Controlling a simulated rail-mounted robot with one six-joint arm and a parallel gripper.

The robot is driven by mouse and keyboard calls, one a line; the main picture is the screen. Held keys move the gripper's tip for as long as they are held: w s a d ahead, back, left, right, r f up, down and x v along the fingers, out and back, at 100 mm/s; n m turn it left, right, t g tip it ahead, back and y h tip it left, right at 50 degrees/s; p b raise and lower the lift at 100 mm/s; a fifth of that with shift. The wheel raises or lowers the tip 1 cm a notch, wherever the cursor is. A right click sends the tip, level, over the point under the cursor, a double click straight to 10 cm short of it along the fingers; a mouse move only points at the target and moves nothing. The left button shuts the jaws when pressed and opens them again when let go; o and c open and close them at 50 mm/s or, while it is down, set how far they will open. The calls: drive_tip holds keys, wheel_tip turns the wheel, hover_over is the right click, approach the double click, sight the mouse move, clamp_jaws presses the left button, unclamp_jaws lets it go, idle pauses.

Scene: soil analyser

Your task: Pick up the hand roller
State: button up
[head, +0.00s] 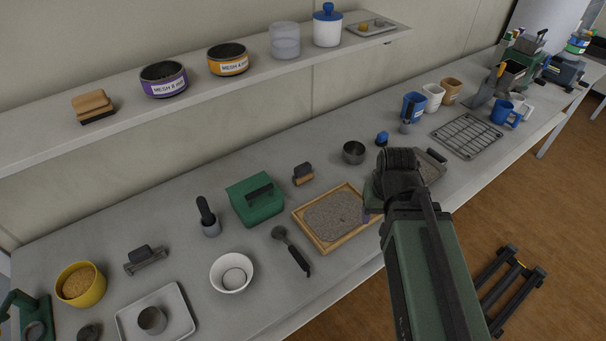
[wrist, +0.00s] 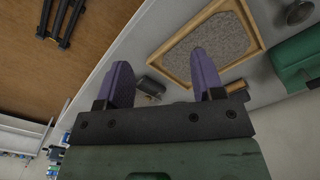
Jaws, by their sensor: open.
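In the wrist view, a small dark, rounded piece with a tan part (wrist: 150,88) lies on the bench beside the framed gravel tray, and it looks like the hand roller. It shows in the gap between my fingers. My gripper (wrist: 163,80) is open, with two purple fingers apart and nothing held between them. It is above the bench; I cannot tell how high. In the head view, my gripper (head: 372,205) is mostly hidden behind my own arm, just right of the tray, and I cannot make out the roller there.
The wood-framed gravel tray (head: 299,217) lies just left of my gripper. Near it are a green box (head: 255,201), a small dark-and-wood block (head: 303,174), a metal cup (head: 353,152) and a black-handled scoop (head: 291,251). A wire rack (head: 467,136) lies to the right.

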drive_tip(key=w+a+f, duration=0.1)
drive_tip(key=w+a, duration=0.8)
drive_tip(key=w, duration=0.3)
drive_tip(key=m+b, duration=0.1)
drive_tip(key=m, duration=0.7)
approach(303, 166)
drive_tip(key=shift+w+a+f, duration=0.1)
drive_tip(key=shift+w+a, duration=0.1)
drive_tip(key=shift+a, duration=0.1)
drive_tip(key=m, duration=0.3)
drive_tip(key=shift+s+d, duration=0.2)
drive_tip(key=shift+s, duration=0.05)
wheel_tip(303, 166, down, 11)
drive_tip(key=b, duration=1.1)
drive_tip(key=shift+f, duration=0.1)
drive_tip(key=shift+r, duration=0.25)
drive_tip(key=shift+c, duration=0.3)
clamp_jaws()
